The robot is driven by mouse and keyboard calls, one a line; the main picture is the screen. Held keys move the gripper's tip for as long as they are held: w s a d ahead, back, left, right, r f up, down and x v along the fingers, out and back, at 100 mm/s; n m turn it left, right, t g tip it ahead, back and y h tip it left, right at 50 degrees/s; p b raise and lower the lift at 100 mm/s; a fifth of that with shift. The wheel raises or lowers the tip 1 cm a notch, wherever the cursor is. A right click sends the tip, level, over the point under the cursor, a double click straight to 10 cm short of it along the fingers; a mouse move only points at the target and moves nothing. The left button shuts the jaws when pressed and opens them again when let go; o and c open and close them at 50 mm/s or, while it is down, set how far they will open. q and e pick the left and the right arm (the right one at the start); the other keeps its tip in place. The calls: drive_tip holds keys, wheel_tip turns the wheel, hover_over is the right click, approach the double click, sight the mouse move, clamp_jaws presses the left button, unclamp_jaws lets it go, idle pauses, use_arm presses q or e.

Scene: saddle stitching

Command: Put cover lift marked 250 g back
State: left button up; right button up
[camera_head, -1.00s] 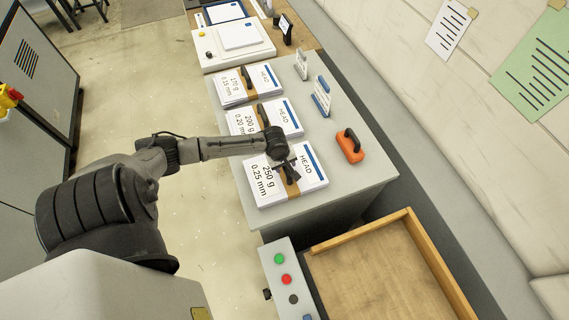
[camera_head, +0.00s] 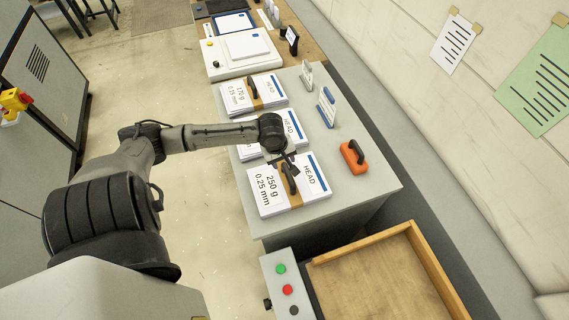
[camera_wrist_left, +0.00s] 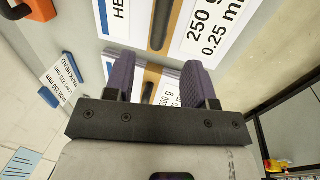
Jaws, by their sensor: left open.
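The 250 g cover lift (camera_head: 316,181) is a white paper stack with a brown band and a dark handle (camera_head: 290,178). It lies flat on the grey table, nearest of three stacks in a row. In the left wrist view its label (camera_wrist_left: 208,30) and handle (camera_wrist_left: 160,25) show beyond the fingertips. My left gripper (camera_head: 282,160) is open and empty above the far edge of this stack, clear of the handle. Its two purple fingers (camera_wrist_left: 160,75) show in the wrist view, with the neighbouring stack's label between them. My right gripper is not in view.
The 200 g stack, partly hidden by my left arm, and the 170 g stack (camera_head: 268,86) lie farther back. An orange block with a black handle (camera_head: 353,158) and small upright signs (camera_head: 326,105) stand to the right. A wooden tray (camera_head: 440,268) is in front.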

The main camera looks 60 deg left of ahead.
use_arm(q)
drive_tip(key=s+d+f+m, duration=0.2)
drive_tip(key=s+d+m, duration=0.3)
drive_tip(key=d, duration=0.3)
drive_tip(key=s+d+f+m, duration=0.2)
drive_tip(key=s+d+m, duration=0.2)
drive_tip(key=d+m, duration=0.3)
drive_tip(key=s+d+r+m+t, duration=0.1)
drive_tip(key=s+d+r+m, duration=0.3)
drive_tip(key=d, duration=0.5)
drive_tip(key=s+m, duration=0.2)
drive_tip(key=shift+m, duration=0.3)
wheel_tip(320, 180, up, 7)
drive_tip(key=p, duration=0.7)
drive_tip(key=shift+r, duration=0.2)
